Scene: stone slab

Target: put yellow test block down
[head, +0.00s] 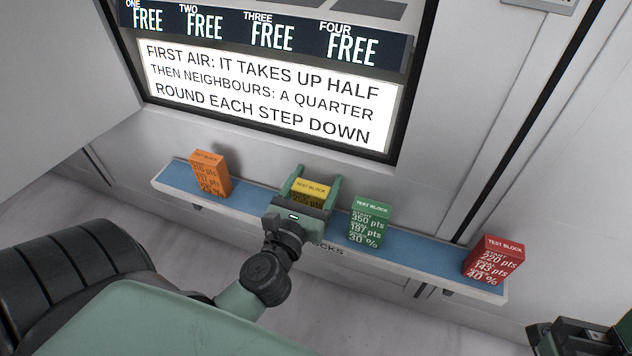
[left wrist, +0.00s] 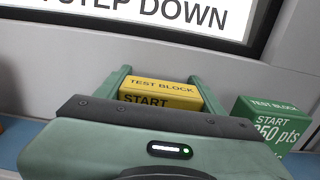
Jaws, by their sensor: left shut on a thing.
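The yellow test block (head: 311,191) is between the two fingers of my left gripper (head: 312,184), which is shut on it. It also shows in the left wrist view (left wrist: 160,94), with its top and the upper part of its labelled front visible. The gripper body hides its lower part. The block is over the blue-topped shelf (head: 250,199), between the orange and green blocks. I cannot tell whether its base touches the shelf. Part of my right gripper (head: 578,337) shows at the lower right corner, cut off by the edge, and its jaws are unclear.
An orange test block (head: 210,174) stands toward the shelf's left end. A green test block (head: 369,222) stands close right of my left gripper, and a red test block (head: 494,262) near the right end. A lit sign panel (head: 265,90) is in the wall behind. Blue shelf shows bare between green and red.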

